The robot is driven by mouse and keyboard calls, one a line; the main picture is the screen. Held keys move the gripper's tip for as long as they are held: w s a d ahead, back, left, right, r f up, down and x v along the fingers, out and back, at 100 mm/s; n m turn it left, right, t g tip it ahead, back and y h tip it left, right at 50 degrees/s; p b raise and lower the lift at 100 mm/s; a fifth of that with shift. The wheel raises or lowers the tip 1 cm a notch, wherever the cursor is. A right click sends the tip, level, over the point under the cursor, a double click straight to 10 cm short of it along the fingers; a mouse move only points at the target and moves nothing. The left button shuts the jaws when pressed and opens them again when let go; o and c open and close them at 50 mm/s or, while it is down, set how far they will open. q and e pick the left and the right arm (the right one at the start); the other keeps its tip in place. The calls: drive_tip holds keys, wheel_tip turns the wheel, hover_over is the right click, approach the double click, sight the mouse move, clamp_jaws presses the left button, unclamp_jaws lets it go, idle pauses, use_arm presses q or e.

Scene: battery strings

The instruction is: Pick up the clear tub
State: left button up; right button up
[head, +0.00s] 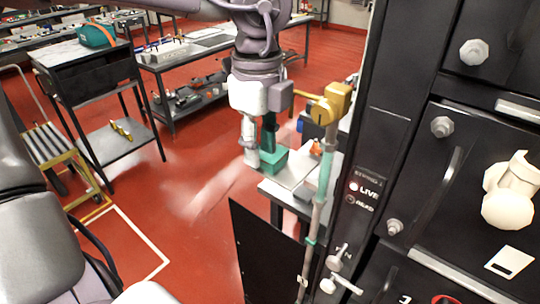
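My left gripper (261,158) hangs from the dark arm at the top middle and points down. One pale finger and a dark teal part show below its white and grey wrist. I cannot tell how far apart the fingers are or whether anything is between them. It is above or in front of a small bench (290,178) beside the black cabinet. I cannot make out a clear tub for sure; the bench top is partly hidden by the gripper and a teal pole. My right gripper is not in view.
A black cabinet (392,135) with a LIVE lamp fills the right. A teal pole (318,200) with a yellow head (330,103) stands before it. An open black door panel (265,250) juts out low. A trolley (42,152) stands left. Red floor (195,215) is clear.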

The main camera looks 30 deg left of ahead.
use_arm(q)
drive_tip(key=shift+f, duration=0.8)
drive_tip(key=shift+w+a+f, duration=0.15)
drive_tip(key=shift+f, duration=0.1)
drive_tip(key=shift+r, duration=0.1)
clamp_jaws()
drive_tip(key=shift+r, duration=0.1)
